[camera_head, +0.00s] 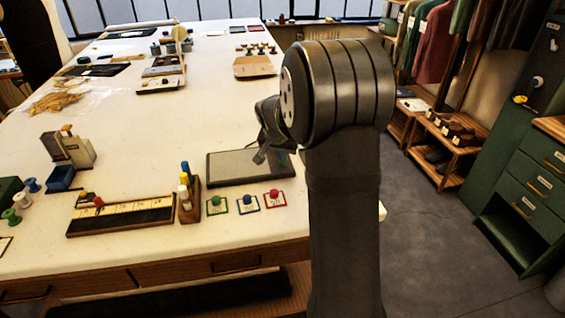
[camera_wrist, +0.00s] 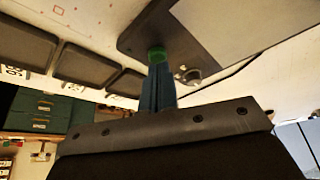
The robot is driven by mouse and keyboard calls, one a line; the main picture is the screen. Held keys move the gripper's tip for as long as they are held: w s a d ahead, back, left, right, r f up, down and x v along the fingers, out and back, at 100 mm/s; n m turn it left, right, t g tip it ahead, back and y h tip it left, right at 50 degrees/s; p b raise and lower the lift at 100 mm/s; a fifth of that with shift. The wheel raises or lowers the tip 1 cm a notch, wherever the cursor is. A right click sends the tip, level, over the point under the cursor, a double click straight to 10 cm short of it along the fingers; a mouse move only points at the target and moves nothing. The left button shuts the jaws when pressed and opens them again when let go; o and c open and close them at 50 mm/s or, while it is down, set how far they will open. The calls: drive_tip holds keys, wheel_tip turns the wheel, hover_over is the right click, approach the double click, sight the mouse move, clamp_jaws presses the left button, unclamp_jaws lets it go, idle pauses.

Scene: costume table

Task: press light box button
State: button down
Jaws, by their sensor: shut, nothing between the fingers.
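The light box (camera_head: 228,167) is a flat slab with a dark frame and grey top, lying on the white table near its front right part. In the wrist view, its dark frame (camera_wrist: 140,35) and pale panel fill the top. A small round silver button (camera_wrist: 188,75) shows on the frame, just right of the fingers. My gripper (camera_head: 262,156) is over the right part of the light box, partly hidden by my arm. In the wrist view my gripper (camera_wrist: 158,62) is shut and empty, its tip overlapping a green round spot beside the button. I cannot tell whether it touches.
A wooden stand with coloured pegs (camera_head: 187,190) and a long ruler-like tray (camera_head: 122,217) are to the left. The table behind the box is mostly clear.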

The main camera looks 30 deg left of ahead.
sight(282, 163)
drive_tip(key=shift+f, duration=0.35)
drive_tip(key=shift+r, duration=3.35)
drive_tip(key=shift+f, duration=3.2)
drive_tip(key=shift+r, duration=3.8)
drive_tip(key=s+d+r+n+g, duration=0.2)
drive_tip(key=s+n, duration=0.5)
drive_tip(key=n, duration=0.8)
drive_tip(key=shift+d+r+n+g+h, duration=0.35)
drive_tip(key=shift+d+r, duration=0.25)
drive_tip(key=shift+r, duration=0.35)
